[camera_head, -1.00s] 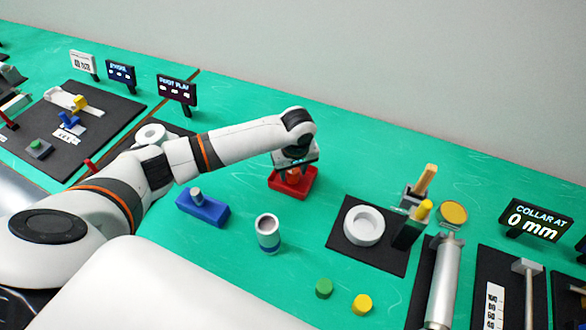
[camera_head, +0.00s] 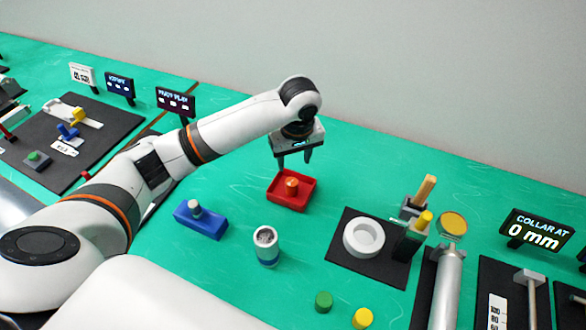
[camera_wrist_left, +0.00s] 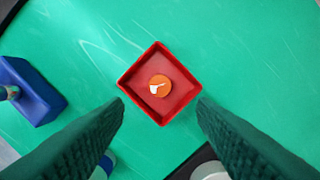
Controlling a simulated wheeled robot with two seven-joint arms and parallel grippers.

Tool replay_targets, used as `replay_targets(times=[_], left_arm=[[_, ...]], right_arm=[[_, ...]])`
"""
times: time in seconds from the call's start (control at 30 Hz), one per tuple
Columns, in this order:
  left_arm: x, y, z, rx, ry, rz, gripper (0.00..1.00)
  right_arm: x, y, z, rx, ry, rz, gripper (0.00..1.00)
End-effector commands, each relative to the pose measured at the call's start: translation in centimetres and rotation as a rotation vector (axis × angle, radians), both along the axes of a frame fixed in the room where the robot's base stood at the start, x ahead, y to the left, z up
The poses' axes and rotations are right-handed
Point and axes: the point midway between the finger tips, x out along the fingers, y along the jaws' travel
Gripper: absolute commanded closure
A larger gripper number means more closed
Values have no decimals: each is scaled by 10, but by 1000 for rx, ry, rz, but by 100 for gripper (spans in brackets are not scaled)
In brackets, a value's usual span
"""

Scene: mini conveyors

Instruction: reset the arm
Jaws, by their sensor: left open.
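My left arm comes in from the left in the head view. Its gripper (camera_head: 293,158) hangs above and just behind the red tray (camera_head: 282,199), apart from it, open and empty. An orange round piece (camera_head: 291,186) lies in the tray. In the left wrist view the two dark fingers (camera_wrist_left: 160,112) are spread wide. The red tray (camera_wrist_left: 127,84) shows just beyond the fingertips, with the orange piece (camera_wrist_left: 161,86) inside it, bearing a whitish glint. My right gripper is not in view.
A blue block with a grey peg (camera_head: 203,224) and a white-and-blue cup (camera_head: 266,246) stand nearby. A white ring (camera_head: 364,237) lies on a black mat. Green (camera_head: 323,302) and yellow (camera_head: 362,318) pieces lie at the front. Displays stand behind; the table behind the tray is clear.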

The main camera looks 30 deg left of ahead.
Motion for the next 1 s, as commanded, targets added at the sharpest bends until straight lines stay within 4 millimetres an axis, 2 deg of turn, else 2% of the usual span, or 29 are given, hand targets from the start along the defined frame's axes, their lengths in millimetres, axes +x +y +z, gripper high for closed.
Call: replay_targets(times=[0.17, 0.67, 0.77, 1.0], left_arm=[[-1, -1, 11, 1, -1, 0, 48], [-1, -1, 12, 1, 1, 0, 48], [-1, -1, 25, 1, -1, 0, 48], [-1, -1, 68, 1, 1, 0, 48]], right_arm=[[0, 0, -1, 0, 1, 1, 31], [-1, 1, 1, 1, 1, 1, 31], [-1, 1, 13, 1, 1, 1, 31], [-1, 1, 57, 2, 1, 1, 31]])
